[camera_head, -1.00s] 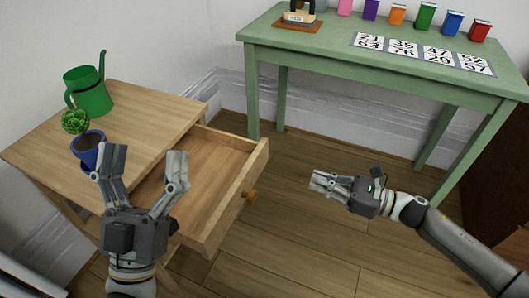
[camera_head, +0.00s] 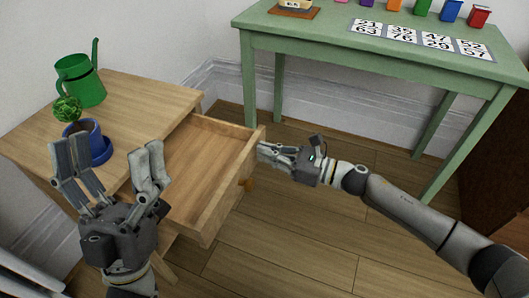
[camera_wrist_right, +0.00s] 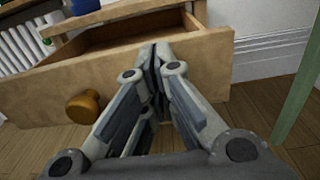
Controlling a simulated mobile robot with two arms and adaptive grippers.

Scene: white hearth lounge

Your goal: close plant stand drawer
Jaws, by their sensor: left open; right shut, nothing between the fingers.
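The wooden plant stand (camera_head: 150,100) is at the left of the head view. Its drawer (camera_head: 205,160) is pulled out and looks empty. The drawer front with its round knob (camera_wrist_right: 84,107) fills much of the right wrist view. My right gripper (camera_head: 262,150) is shut and empty, its fingertips at the drawer front, right of the knob; whether they touch it I cannot tell. My left gripper (camera_head: 108,160) is open and empty, in front of the blue pot and the stand's near edge in the head view, hiding part of both.
A green watering can (camera_head: 82,82) and a blue pot (camera_head: 92,138) with a small plant (camera_head: 68,109) stand on top. A green table (camera_head: 330,50) with number cards (camera_head: 402,34) and colored boxes stands behind at right. Wooden floor (camera_head: 300,240) is clear in front.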

